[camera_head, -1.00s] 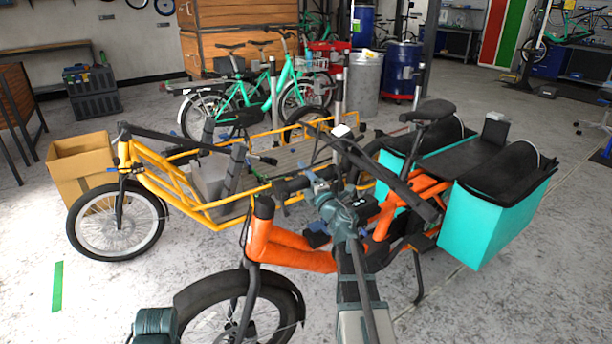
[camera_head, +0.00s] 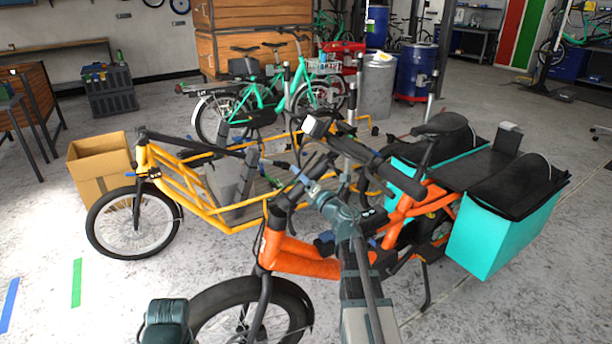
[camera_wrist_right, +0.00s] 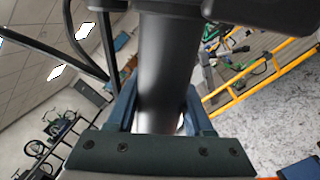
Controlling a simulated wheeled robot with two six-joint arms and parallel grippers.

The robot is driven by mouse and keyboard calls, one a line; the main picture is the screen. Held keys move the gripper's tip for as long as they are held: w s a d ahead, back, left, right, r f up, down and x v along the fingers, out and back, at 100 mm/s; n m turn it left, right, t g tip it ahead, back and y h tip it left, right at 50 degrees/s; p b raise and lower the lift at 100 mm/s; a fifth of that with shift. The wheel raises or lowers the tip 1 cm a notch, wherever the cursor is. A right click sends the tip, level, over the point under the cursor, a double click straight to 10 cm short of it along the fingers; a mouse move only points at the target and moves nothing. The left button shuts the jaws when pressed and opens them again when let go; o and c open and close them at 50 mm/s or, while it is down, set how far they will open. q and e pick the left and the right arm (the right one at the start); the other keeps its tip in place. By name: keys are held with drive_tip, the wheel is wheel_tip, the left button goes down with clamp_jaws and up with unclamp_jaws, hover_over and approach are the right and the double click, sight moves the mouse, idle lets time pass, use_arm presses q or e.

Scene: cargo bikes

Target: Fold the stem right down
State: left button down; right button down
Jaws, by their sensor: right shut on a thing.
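The orange cargo bike (camera_head: 300,262) stands in front of me with its front wheel towards the lower left. Its black stem (camera_head: 299,183) leans up and to the right from the head of the orange frame. The handlebar (camera_head: 372,158) and a pale-faced box (camera_head: 313,127) are at its upper end. My right gripper (camera_head: 326,194) is at the stem, partly covering it. In the right wrist view, the blue fingers of this gripper (camera_wrist_right: 160,108) stand on both sides of the thick black stem (camera_wrist_right: 168,65) and are shut on it.
A yellow cargo bike (camera_head: 190,195) stands close behind, near a cardboard box (camera_head: 98,165). Turquoise panniers (camera_head: 505,232) hang at the orange bike's rear. Green bikes (camera_head: 255,100) and bins are farther back.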

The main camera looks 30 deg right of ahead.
drive_tip(key=shift+w+a+r, duration=0.1)
drive_tip(key=shift+w+a, duration=0.05)
drive_tip(key=shift+a, duration=0.05)
drive_tip(key=shift+c, duration=1.4)
unclamp_jaws()
drive_tip(key=shift+a, duration=0.1)
drive_tip(key=s+d+f+b, duration=0.1)
drive_tip(key=s, duration=1.3)
drive_tip(key=shift+f, duration=0.2)
drive_tip(key=shift+w, duration=0.1)
